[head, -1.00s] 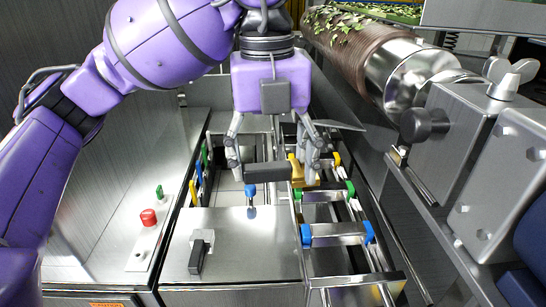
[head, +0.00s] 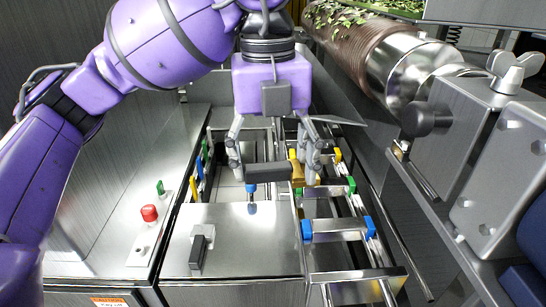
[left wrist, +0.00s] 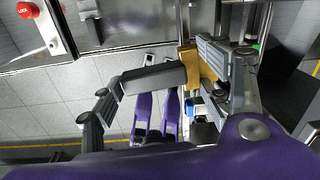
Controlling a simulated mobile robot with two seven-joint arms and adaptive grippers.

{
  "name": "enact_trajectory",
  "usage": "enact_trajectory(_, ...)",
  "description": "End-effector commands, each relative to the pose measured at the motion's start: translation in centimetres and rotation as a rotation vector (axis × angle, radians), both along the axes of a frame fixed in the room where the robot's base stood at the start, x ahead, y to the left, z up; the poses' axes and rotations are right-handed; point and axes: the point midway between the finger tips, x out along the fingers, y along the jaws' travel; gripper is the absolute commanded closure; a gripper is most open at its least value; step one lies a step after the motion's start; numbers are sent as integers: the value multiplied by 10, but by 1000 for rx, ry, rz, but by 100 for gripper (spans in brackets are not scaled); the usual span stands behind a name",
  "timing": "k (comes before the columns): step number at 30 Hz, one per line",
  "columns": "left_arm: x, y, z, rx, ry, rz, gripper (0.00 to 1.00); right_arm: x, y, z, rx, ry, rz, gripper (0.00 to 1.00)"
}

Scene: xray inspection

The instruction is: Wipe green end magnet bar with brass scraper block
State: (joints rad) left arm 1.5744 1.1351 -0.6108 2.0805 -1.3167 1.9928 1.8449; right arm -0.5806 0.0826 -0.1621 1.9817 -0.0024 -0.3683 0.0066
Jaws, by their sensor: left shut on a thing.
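My left gripper (head: 272,168) is shut on the scraper, a dark grey bar-shaped handle (head: 268,173) with a brass block (head: 296,168) at its right end. In the left wrist view the grey handle (left wrist: 153,78) and brass block (left wrist: 188,65) lie between the spread fingers, the brass by the right finger. The green end magnet bar (head: 326,193) spans the rails just nearer and to the right of the scraper. Its left green end is close to the brass; I cannot tell whether they touch. The right gripper is out of view.
A blue-ended bar (head: 338,231) is nearer on the rails and a yellow end (head: 337,155) farther. A blue-topped knob (head: 251,189) stands just before the handle. A red button (head: 149,213) is at left; a large metal roller (head: 408,68) is at upper right.

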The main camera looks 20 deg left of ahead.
Motion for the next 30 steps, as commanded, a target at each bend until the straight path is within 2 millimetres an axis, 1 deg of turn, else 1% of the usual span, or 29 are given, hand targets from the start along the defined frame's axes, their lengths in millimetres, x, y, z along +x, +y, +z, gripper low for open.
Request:
enact_trajectory(14,0,0,-10,0,1,-1,51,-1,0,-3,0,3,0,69)
enact_trajectory(17,0,-1,-10,-1,-1,-1,51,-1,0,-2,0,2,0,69)
enact_trajectory(20,2,-5,-8,-2,-1,-2,51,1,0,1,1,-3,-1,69)
enact_trajectory(30,13,-32,-6,-1,-3,-1,51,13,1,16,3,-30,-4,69)
